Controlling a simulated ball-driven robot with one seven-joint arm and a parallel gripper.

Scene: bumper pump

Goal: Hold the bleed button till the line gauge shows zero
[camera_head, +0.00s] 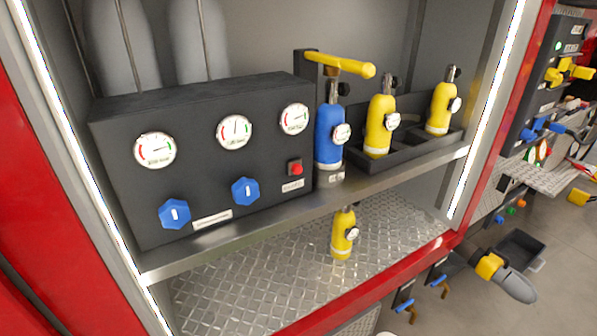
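A black control panel (205,180) stands on the shelf at the left. The red bleed button (296,169) sticks out at its lower right, above a small white label. Three round dials run along the top: a left gauge (155,150), a middle gauge (234,132) and a right gauge (295,118). The right gauge sits above the button. Their lettering is too small to tell which is the line gauge, and I cannot read its value. Nothing touches the button. My gripper is not in view.
Two blue knobs (175,214) (245,191) sit low on the panel. A blue cylinder (328,135) stands beside it under a yellow lever (340,65). Yellow cylinders stand in a black tray (420,146). Another yellow cylinder (343,234) stands on the lower tread-plate deck (240,285).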

